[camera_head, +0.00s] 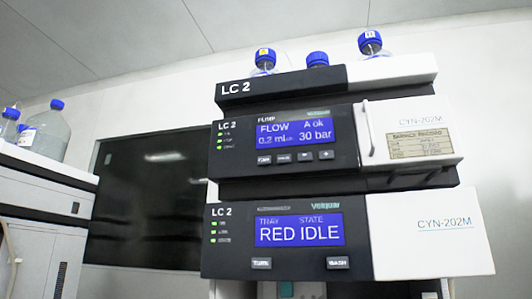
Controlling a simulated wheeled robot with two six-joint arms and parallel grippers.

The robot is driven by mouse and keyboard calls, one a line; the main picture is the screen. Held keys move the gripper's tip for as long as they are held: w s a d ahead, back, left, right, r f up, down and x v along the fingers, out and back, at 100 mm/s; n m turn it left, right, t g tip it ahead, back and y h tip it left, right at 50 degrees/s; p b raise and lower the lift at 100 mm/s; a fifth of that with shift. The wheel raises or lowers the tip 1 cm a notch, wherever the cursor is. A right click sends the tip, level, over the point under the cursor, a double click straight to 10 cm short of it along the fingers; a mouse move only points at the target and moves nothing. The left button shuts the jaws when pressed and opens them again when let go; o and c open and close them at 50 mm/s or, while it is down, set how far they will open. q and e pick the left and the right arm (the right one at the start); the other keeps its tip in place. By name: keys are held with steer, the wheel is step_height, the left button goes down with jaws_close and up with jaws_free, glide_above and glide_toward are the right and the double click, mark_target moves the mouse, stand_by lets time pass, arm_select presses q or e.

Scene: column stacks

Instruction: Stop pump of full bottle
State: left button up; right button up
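A stacked instrument labelled LC 2 stands right of centre. Its upper pump module (345,165) has a blue display (292,131) reading FLOW 0.2 ml, A ok, 30 bar. A row of small buttons (295,157) sits below that display. Several blue-capped bottles stand on top: a left one (265,60), a middle one (318,60) and a right one (371,44). Their bodies are mostly hidden by the top module (283,88), so I cannot tell which is full. Neither of my grippers shows in the head view.
The lower module's display (300,230) reads TRAY RED, STATE IDLE, with two buttons (337,263) below. A handle (368,128) sticks out of the upper module. At left, another stack (45,200) carries a large blue-capped bottle (48,130). A dark panel (148,195) is on the wall.

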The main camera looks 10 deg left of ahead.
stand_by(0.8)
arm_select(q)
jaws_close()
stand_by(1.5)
